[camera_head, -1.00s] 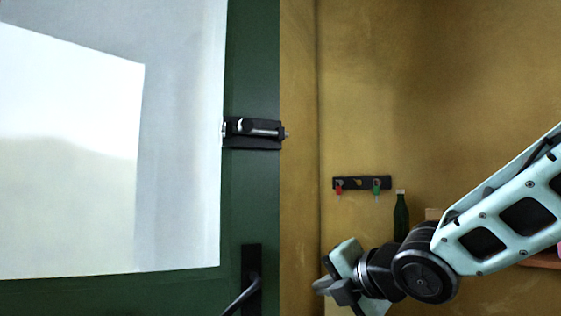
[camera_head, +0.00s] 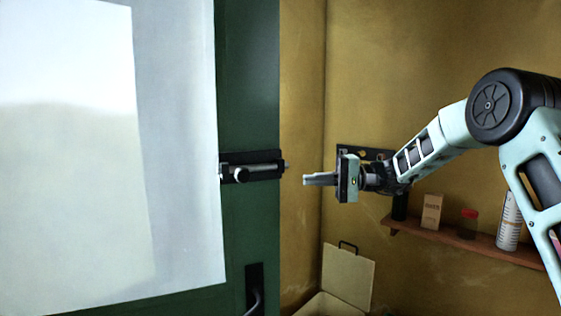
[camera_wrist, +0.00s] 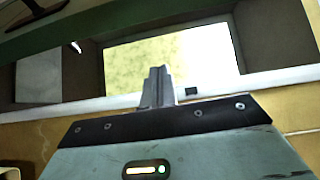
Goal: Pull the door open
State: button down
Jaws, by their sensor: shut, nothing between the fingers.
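The dark green door (camera_head: 248,80) fills the left of the head view, with a large pale panel on its face. A black sliding bolt (camera_head: 262,168) sits near its right edge, and its tip reaches slightly past that edge. A dark lever handle (camera_head: 255,296) is lower on the door, cut off by the frame's bottom. My gripper (camera_head: 306,180) is shut and empty, pointing left, just right of the bolt and apart from it in the picture. The wrist view shows its closed fingers (camera_wrist: 158,80). I cannot tell whether the door is ajar.
A wooden shelf (camera_head: 455,238) on the ochre wall holds a small box (camera_head: 432,211), a red-lidded jar (camera_head: 468,222) and a white cylinder (camera_head: 510,220). A pale bin with its lid raised (camera_head: 347,276) stands low beside the door. A key rack (camera_head: 350,150) is partly hidden behind my arm.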

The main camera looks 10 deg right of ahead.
jog(key=s+a+p, duration=0.2)
jog(key=a+p, duration=0.3)
jog(key=a, duration=0.4)
jog(key=shift+r, duration=0.35)
jog(key=shift+f, duration=0.1)
